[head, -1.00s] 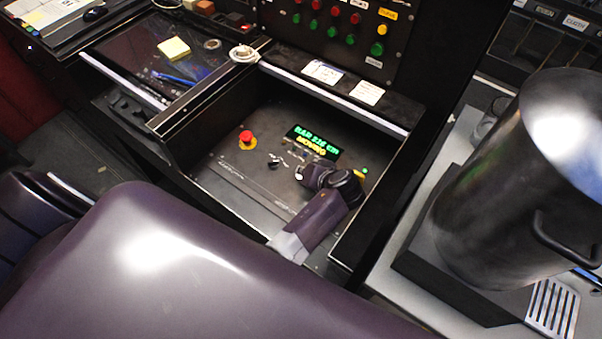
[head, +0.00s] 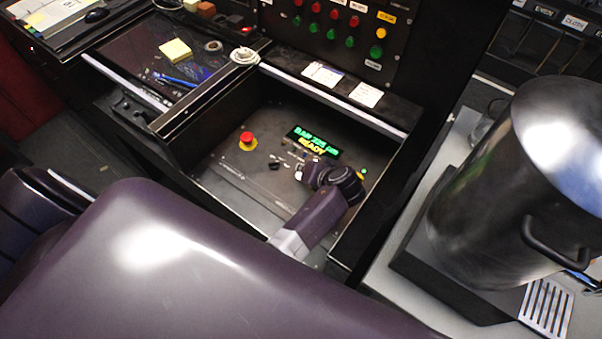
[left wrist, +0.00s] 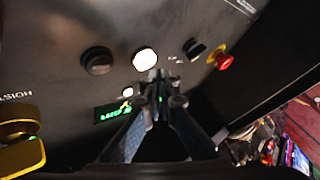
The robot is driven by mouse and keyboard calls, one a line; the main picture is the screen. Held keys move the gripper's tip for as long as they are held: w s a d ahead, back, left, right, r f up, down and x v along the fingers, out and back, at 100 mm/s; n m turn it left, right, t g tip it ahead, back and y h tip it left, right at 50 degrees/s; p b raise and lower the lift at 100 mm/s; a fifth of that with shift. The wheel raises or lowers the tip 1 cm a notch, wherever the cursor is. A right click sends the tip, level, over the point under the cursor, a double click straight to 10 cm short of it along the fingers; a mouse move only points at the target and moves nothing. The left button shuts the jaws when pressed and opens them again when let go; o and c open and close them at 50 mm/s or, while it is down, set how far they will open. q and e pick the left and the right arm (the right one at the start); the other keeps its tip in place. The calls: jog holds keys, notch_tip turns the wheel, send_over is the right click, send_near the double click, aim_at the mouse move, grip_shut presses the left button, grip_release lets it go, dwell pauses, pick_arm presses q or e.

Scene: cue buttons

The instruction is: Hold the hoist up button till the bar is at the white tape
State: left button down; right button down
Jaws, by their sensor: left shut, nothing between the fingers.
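My left gripper (head: 304,170) is shut and empty over the sunken control panel (head: 228,168). In the left wrist view its fingertips (left wrist: 157,80) are close to a round white button (left wrist: 145,58); I cannot tell whether they touch it. A round black button (left wrist: 97,61) is beside the white one. No readable label shows which is hoist up. The green display (head: 313,141) has a blurred bar reading on top and READY in yellow below. The bar and the white tape are not in view. My right gripper is not in view.
A red mushroom button (head: 246,138) sits on the panel's left part. Raised walls surround the panel, with an upright panel of coloured buttons (head: 345,30) behind. A large steel pot (head: 490,190) stands at the right.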

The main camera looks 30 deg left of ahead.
pick_arm(q)
notch_tip(320, 180, up, 5)
jog(key=p, duration=0.4)
jog(key=shift+f, duration=0.1)
